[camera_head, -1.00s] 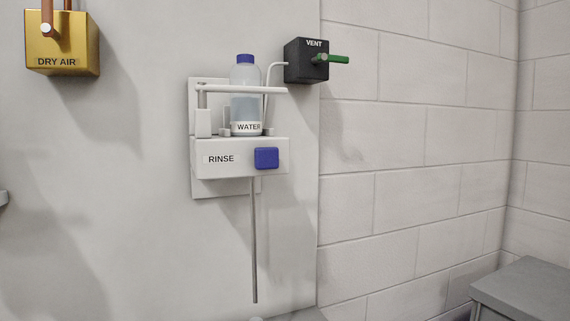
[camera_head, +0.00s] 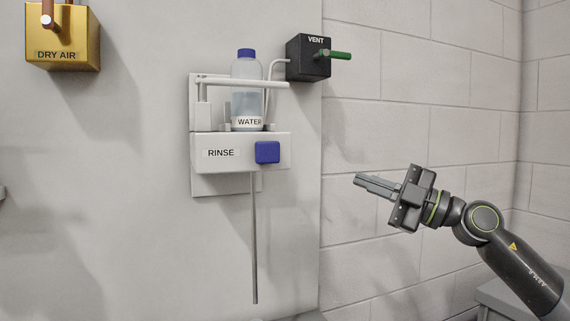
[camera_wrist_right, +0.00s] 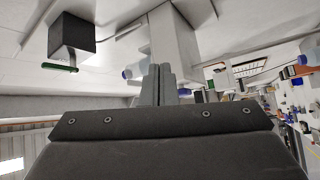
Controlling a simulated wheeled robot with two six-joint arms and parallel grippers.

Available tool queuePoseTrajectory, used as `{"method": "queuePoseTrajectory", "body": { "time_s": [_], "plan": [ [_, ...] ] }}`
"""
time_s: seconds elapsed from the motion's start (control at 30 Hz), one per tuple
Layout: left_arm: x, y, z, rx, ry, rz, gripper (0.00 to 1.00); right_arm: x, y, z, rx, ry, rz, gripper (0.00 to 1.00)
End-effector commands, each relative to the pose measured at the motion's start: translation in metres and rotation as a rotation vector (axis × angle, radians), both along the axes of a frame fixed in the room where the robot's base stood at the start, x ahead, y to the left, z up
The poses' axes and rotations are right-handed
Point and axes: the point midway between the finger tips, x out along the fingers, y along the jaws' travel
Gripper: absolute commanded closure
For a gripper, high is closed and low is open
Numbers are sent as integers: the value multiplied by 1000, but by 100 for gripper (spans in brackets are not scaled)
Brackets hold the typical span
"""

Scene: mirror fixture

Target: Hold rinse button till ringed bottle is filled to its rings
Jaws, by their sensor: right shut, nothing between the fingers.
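The white rinse unit (camera_head: 205,168) is on the wall, with a blue button (camera_head: 267,152) on its front right. A clear bottle labelled WATER (camera_head: 247,98), with a blue cap, stands upright on it behind a white bar (camera_head: 250,85). A thin grey tube (camera_head: 254,240) hangs below. My right gripper (camera_head: 358,181) is shut and empty, to the right of and a little below the button, apart from it. Its closed fingers (camera_wrist_right: 162,84) also show in the right wrist view. I cannot make out a ringed bottle. My left gripper is not in view.
A black VENT box (camera_head: 307,62) with a green lever (camera_head: 335,55) is at the upper right of the rinse unit. A yellow DRY AIR box (camera_head: 62,45) is at upper left. A grey surface (camera_head: 490,290) stands at lower right.

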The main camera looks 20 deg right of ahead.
Motion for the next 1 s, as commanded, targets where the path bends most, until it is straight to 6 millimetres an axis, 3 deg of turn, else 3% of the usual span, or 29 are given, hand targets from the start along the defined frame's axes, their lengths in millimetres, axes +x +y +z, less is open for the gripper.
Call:
{"method": "queuePoseTrajectory", "body": {
  "time_s": [0.03,0.13,0.3,0.4,0.6,1.0],
  "plan": [
    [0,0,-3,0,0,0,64,-24,19,20,-81,-35,21,100],
    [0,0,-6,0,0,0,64,-64,49,44,-220,-66,40,100],
    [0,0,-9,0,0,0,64,-116,82,60,-401,-97,17,100],
    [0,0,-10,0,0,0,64,-134,91,61,-464,-103,-6,100],
    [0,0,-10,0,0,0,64,-147,97,62,-511,-106,-30,100],
    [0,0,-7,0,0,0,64,-146,98,63,-509,-105,-27,100]
  ]
}}
